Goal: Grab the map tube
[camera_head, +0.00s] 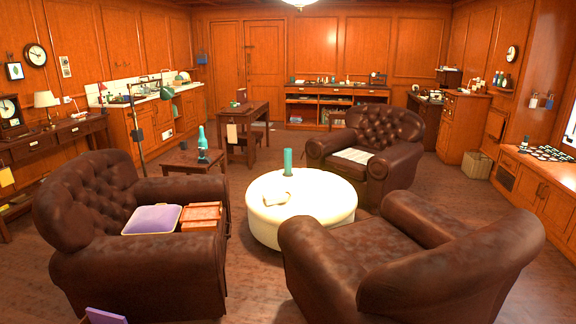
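A slim teal-green cylinder (288,162), which looks like the map tube, stands upright near the back edge of a round white table (325,207) in the middle of the room. A small pale, lumpy object (277,198) lies in front of it on the tabletop. Neither of my grippers is in view.
Brown leather armchairs stand at left (90,200), front right (400,262) and behind the table (385,140). Floor (258,285) shows between the front chairs. A low table (185,160) carries a teal bottle (202,140).

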